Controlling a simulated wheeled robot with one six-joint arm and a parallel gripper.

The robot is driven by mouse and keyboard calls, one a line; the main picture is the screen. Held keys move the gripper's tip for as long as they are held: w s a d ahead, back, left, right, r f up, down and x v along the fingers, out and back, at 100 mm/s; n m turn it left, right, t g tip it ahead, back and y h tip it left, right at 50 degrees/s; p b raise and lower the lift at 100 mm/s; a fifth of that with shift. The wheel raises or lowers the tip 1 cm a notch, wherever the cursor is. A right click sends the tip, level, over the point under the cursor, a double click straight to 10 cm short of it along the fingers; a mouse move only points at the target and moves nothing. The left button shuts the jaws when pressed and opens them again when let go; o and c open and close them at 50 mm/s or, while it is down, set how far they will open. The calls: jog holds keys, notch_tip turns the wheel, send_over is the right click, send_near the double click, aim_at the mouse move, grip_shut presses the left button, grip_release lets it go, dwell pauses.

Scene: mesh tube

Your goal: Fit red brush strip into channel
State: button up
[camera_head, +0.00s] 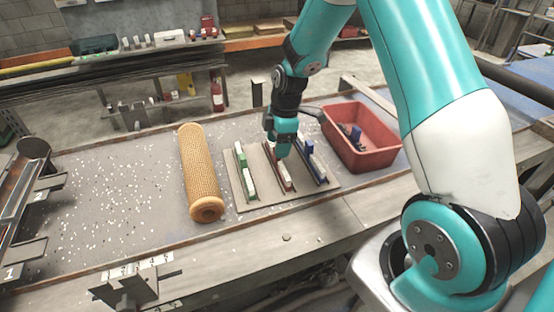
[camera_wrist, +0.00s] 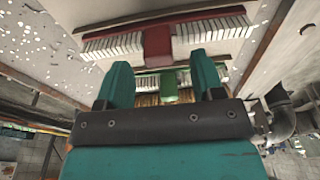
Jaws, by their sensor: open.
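The red brush strip (camera_head: 287,184) lies on a flat board, between a green strip (camera_head: 241,162) and a blue strip (camera_head: 319,172). My gripper (camera_head: 283,153) points down over its far part, partly hiding it. In the wrist view, the red brush strip (camera_wrist: 158,42) runs across the top, with white bristles on both sides of a red middle block. My open gripper (camera_wrist: 160,60) has its two fingers just below that block in the picture, with nothing held between them. The green strip (camera_wrist: 170,90) shows behind the fingers. I cannot clearly make out the channel.
A tan mesh tube (camera_head: 199,172) lies left of the board (camera_head: 263,195). A red bin (camera_head: 370,157) with dark and blue pieces stands to the right. Metal fixtures marked with numbers (camera_head: 18,245) are at the far left. The speckled bench between them and the tube is clear.

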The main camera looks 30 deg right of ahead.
jog(key=shift+w+a+f+p, duration=0.15)
jog(key=shift+f+p, duration=0.25)
jog(key=shift+f, duration=0.7)
jog(key=shift+s+a+f+p, duration=0.1)
jog(key=shift+f+p, duration=0.3)
jog(key=shift+f, duration=0.7)
jog(key=shift+c, duration=0.3)
jog(key=c, duration=1)
jog(key=shift+w+r, duration=0.1)
jog(key=shift+r, duration=0.05)
